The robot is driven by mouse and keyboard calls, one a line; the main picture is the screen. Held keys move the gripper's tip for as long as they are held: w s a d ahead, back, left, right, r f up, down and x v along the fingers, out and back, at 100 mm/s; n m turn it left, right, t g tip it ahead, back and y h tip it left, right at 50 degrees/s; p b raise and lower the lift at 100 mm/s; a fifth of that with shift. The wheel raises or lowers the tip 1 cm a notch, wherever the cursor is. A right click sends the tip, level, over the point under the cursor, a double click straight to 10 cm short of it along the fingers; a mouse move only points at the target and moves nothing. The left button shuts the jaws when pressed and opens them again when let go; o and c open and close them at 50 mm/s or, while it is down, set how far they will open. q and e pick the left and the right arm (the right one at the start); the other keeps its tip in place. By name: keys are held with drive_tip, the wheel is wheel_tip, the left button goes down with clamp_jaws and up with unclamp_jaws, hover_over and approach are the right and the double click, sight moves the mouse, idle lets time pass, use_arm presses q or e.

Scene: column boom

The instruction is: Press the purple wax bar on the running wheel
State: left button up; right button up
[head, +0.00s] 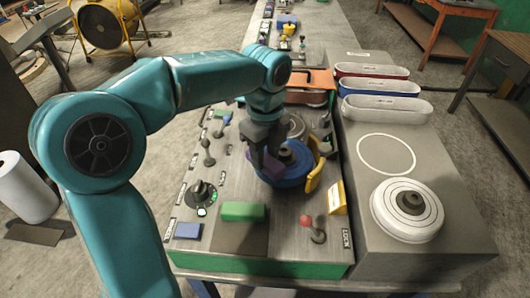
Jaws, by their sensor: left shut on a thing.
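My left gripper (265,158) reaches down over the bench in the head view, shut on the purple wax bar (267,167). The bar is at the left part of the blue wheel (290,177), and seems to touch its face. The gripper hides part of the bar. The wheel sits on a dark hub with a yellow guard (315,175) at its right. Whether the wheel turns cannot be told from one frame. My right gripper is not in view.
A black knob (200,193), a green block (243,211) and a red-knobbed lever (308,224) stand in front on the panel. A white wheel (407,209) lies at right, beside an empty outlined circle (386,154). Red, blue and white trays (380,103) are behind.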

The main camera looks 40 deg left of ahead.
use_arm(q)
drive_tip(key=shift+f+b, duration=0.45)
drive_tip(key=shift+f, duration=0.15)
idle(0.4)
idle(2.1)
wheel_tip(320, 180, up, 8)
drive_tip(key=p, duration=0.7)
drive_tip(key=shift+r+p, duration=0.1)
drive_tip(key=shift+p, duration=0.2)
